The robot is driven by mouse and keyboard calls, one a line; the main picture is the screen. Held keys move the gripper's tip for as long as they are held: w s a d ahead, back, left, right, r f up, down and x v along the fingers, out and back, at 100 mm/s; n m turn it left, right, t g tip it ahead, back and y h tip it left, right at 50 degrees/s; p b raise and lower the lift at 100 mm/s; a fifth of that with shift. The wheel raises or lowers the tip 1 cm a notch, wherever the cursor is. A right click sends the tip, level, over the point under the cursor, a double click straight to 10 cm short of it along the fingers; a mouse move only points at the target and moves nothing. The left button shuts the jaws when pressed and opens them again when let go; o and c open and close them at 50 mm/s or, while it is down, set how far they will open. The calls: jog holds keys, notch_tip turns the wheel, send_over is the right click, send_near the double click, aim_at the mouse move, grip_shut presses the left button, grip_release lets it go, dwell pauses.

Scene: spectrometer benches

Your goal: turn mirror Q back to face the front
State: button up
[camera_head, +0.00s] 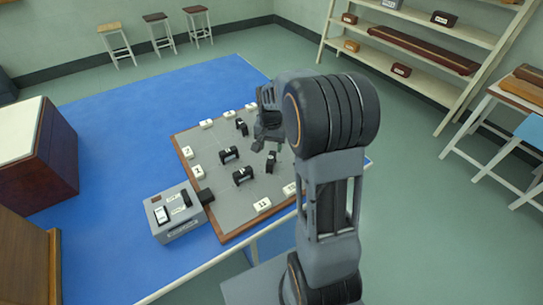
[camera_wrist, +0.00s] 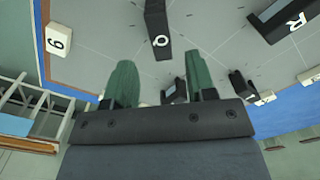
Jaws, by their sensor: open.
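Mirror Q (camera_wrist: 157,20) is a black block with a white Q on its top. In the wrist view it stands on the grey board (camera_wrist: 100,25), just beyond and between my two green fingertips (camera_wrist: 159,58). The fingers are apart with nothing gripped. In the head view my gripper (camera_head: 266,146) hangs over the board's right part, close above a black mirror block (camera_head: 271,163) that is turned differently from two others. Its letter cannot be read there, but its place fits mirror Q. The mirror's reflecting face is not clear in either view.
Mirror R (camera_wrist: 283,20) stands right of Q in the wrist view. Other black mirrors (camera_head: 229,155) and white number blocks (camera_head: 262,204) stand on the board. A grey box (camera_head: 178,213) stands at its near left corner. Bare board separates the mirrors.

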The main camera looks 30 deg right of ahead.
aim_at(271, 157)
jog(key=shift+f, duration=2.8)
jog(key=c, duration=0.9)
